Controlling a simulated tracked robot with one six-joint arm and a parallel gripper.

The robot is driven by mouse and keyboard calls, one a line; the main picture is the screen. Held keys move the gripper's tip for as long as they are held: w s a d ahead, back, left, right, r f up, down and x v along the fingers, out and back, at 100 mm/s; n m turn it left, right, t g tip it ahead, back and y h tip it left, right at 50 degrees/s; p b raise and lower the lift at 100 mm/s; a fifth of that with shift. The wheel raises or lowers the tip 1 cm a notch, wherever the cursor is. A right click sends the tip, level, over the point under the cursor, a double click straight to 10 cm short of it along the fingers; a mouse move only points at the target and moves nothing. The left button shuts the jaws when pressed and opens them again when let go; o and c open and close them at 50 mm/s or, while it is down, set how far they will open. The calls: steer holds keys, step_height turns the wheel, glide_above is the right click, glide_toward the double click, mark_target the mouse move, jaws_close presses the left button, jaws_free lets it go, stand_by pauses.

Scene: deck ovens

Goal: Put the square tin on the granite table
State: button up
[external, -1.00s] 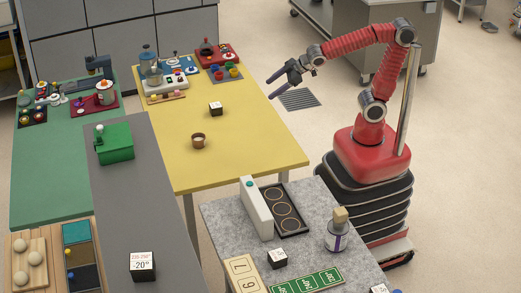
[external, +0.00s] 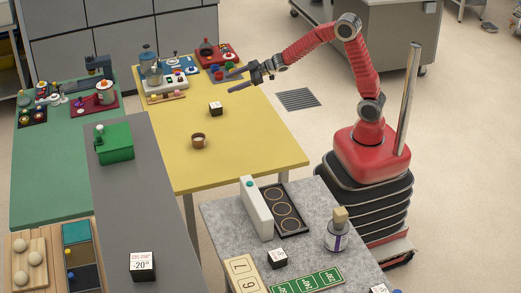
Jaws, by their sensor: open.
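The granite table (external: 225,222) is the speckled grey one at the front right. I cannot tell for sure which thing is the square tin. A small black cube with a white top (external: 215,108) stands on the yellow table (external: 245,150), and a green box with a small knob (external: 114,143) stands on the plain grey table (external: 150,205). My gripper (external: 231,82) is open and empty, over the far right part of the yellow table. In the picture it is just up and right of the small cube, apart from it.
The granite table holds a white upright box (external: 256,208), a black tray with rings (external: 284,209), a bottle (external: 338,235), a similar cube (external: 277,258) and flat cards. A brown cup (external: 198,140) stands on the yellow table. The yellow table's front right is clear.

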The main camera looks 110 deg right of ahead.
steer(key=s+d+f+t+y, duration=0.1)
steer(key=s+d+f+y, duration=0.1)
steer(key=d+f, duration=0.4)
steer(key=t+y, duration=0.1)
steer(key=y, duration=0.1)
glide_toward(217, 105)
steer(key=s, duration=0.3)
steer(key=shift+d+r+n, duration=0.15)
steer(key=shift+d+n, duration=0.05)
steer(key=shift+n, duration=0.1)
steer(key=shift+x, duration=4.3)
steer(key=shift+r, duration=0.1)
steer(key=shift+x, duration=2.65)
steer(key=shift+a+r, duration=0.15)
steer(key=shift+r, duration=0.05)
steer(key=shift+c, duration=0.5)
